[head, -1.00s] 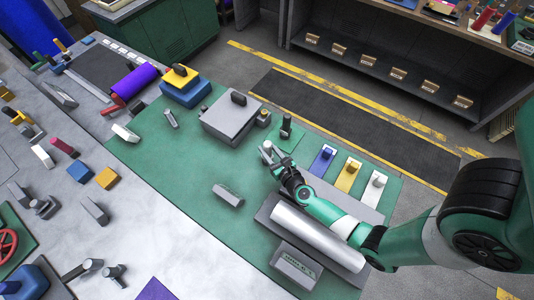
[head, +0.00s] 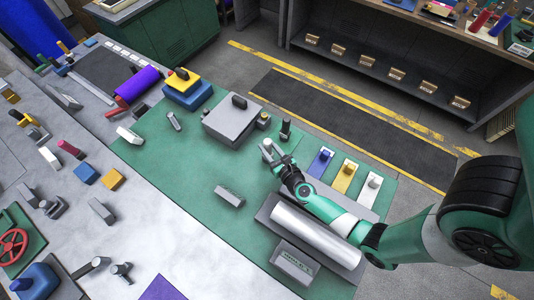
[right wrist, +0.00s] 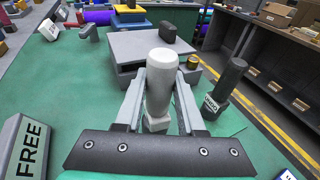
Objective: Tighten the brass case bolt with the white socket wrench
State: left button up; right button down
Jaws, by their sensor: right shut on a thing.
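My right gripper (head: 270,156) is shut on the white socket wrench (right wrist: 159,80), a pale upright cylinder between its fingers in the right wrist view. In the head view the wrench top (head: 266,145) shows just past the fingertips. The brass case bolt (head: 264,117) is at the right side of the grey case (head: 226,129). It also shows in the right wrist view (right wrist: 192,62), beyond and right of the wrench. The wrench is apart from the bolt, on the near side of the case. My left gripper is not in view.
A dark upright tool (right wrist: 228,83) on a labelled base stands right of the wrench. A grey block marked FREE (right wrist: 27,145) lies at left. Blue (head: 320,163), yellow (head: 344,176) and white (head: 368,190) plates lie right.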

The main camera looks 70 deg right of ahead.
aim_at(268, 142)
jog(key=shift+r+p, duration=2.4)
jog(key=shift+r, duration=0.3)
